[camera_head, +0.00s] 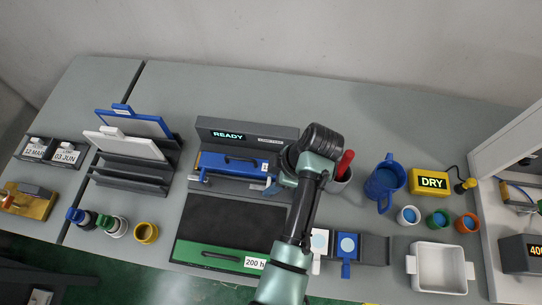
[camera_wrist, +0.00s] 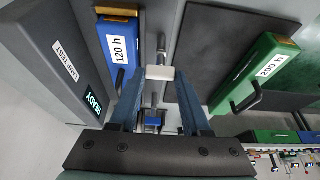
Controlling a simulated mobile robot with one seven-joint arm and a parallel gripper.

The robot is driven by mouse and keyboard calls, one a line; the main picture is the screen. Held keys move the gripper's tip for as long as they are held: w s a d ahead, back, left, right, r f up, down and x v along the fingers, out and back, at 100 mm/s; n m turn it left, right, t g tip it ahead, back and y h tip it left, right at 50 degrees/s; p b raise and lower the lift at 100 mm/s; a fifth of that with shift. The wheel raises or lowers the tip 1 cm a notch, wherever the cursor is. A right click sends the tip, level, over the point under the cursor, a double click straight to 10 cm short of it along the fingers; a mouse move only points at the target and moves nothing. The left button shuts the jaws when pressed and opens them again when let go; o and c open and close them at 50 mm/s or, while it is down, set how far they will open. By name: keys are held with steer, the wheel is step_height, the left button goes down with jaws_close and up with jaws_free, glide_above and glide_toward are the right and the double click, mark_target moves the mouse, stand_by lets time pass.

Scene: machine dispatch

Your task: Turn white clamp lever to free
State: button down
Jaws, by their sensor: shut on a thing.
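The white clamp lever (camera_wrist: 160,73) shows in the wrist view as a pale block between my fingertips, beside a metal bar. My gripper (camera_wrist: 163,76) has its two blue fingers closed on it. In the head view my gripper (camera_head: 272,187) is at the right end of the blue 120 h module (camera_head: 235,163), and my arm hides much of that spot. The blue module also shows in the wrist view (camera_wrist: 119,45), seated in the grey station (camera_head: 205,126) with the lit READY display (camera_head: 228,135).
A grey cup with a red handle (camera_head: 340,180), a blue jug (camera_head: 384,180) and a yellow DRY sign (camera_head: 430,183) stand to the right. A panel rack (camera_head: 130,170) stands left.

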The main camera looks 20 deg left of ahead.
steer(key=shift+c, duration=1.8)
jaws_free()
steer(key=shift+r, duration=0.15)
steer(key=p+v, duration=0.3)
steer(key=v, duration=0.9)
steer(key=shift+d+r+p, duration=0.15)
steer(key=shift+r+p, duration=0.15)
steer(key=shift+r, duration=0.1)
